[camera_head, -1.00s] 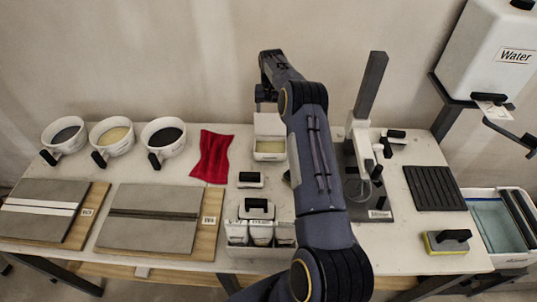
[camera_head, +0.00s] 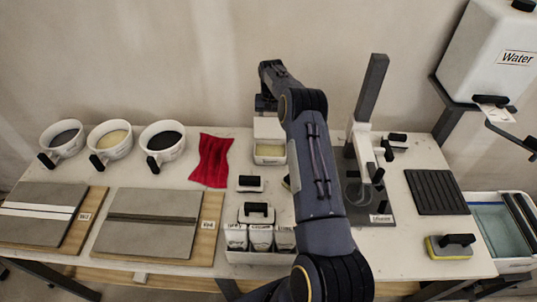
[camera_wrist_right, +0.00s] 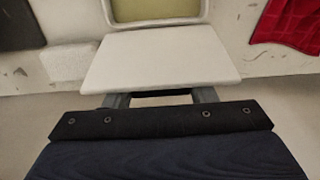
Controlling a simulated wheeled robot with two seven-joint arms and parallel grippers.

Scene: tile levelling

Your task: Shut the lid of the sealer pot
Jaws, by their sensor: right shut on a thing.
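The sealer pot (camera_head: 269,158) is a small white box with yellow-green contents, at the back middle of the table. Its white lid (camera_head: 269,129) stands raised at the pot's back edge, so the pot is open. In the right wrist view the lid (camera_wrist_right: 160,62) is a broad white panel, with the pot's yellow-green inside (camera_wrist_right: 155,9) beyond it. My right gripper (camera_wrist_right: 162,97) is at the lid's near edge, shut on the lid; the exact contact is partly hidden. In the head view it is behind the lid. My left gripper is not in view.
My right arm crosses the middle of the table, hiding part of it. A red cloth (camera_head: 211,160) lies left of the pot. A black-handled block (camera_head: 250,184) and a caddy of white packets (camera_head: 260,238) are in front. A grey stand (camera_head: 371,215) is to the right.

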